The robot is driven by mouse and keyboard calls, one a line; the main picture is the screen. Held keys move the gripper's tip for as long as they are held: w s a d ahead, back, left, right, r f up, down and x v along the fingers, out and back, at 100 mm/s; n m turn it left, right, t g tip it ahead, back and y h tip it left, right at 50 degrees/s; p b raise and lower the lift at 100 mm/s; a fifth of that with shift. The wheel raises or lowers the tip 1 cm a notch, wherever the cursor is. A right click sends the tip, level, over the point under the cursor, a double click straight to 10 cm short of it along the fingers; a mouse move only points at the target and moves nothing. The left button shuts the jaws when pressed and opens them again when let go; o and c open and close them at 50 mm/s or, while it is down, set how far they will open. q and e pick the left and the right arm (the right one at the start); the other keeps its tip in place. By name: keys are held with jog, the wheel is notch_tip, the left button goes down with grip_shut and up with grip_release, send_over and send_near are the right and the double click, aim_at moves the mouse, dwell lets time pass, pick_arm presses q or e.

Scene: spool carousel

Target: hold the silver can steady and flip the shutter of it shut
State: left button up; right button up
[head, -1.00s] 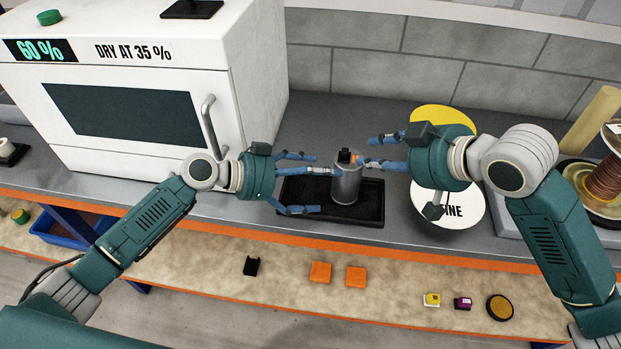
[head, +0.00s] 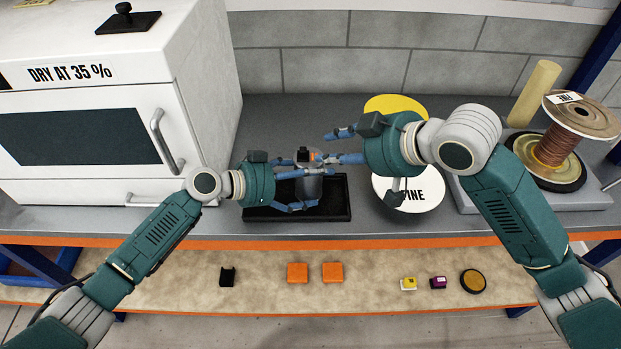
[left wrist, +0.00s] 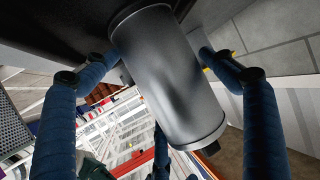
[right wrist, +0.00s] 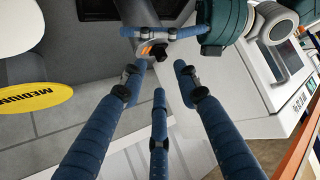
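The silver can (head: 311,187) stands upright on a black tray (head: 262,213). A small black piece, seemingly the raised shutter (head: 303,154), stands on its top beside an orange patch; its exact angle is hard to tell. My left gripper (head: 308,188) has its blue fingers around the can's body from the left. In the left wrist view the fingers press against both sides of the can (left wrist: 168,75). My right gripper (head: 345,146) is open and empty, its fingers spread, with the lower fingertip close to the can's top. The right wrist view shows the can's top (right wrist: 147,48) beyond the fingers.
A white dryer (head: 90,120) stands at the left. A yellow disc (head: 396,104) and a white disc marked FINE (head: 420,196) are right of the can, under my right arm. A copper spool (head: 553,150) stands further right. Small blocks (head: 297,273) lie on the lower shelf.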

pick_arm(q)
jog(key=c, duration=0.8)
jog(key=shift+c, duration=0.2)
pick_arm(e)
jog(key=shift+w, duration=0.2)
jog(key=c, duration=0.8)
pick_arm(q)
jog(key=shift+r, duration=0.1)
pick_arm(e)
jog(key=w+a, duration=0.1)
jog(key=w+n+g, duration=0.1)
jog(key=w+a+n+g, duration=0.1)
jog(key=shift+w+a+f+h, duration=0.25)
jog(key=shift+w+a+h, duration=0.05)
jog(key=shift+w, duration=0.1)
pick_arm(q)
jog(key=shift+w, duration=0.1)
pick_arm(e)
jog(key=a, duration=0.1)
jog(key=w+a+n+g, duration=0.2)
jog(key=shift+a+r+h, duration=0.1)
jog(key=shift+r+h, duration=0.2)
jog(key=shift+h, duration=0.1)
jog(key=a+r+n+g+h, duration=0.2)
jog(key=a+r+n+g, duration=0.1)
jog(key=r+n, duration=0.1)
jog(key=shift+s+a+r+n, duration=0.35)
jog(key=shift+a+r+n, duration=0.05)
jog(key=shift+n, duration=0.1)
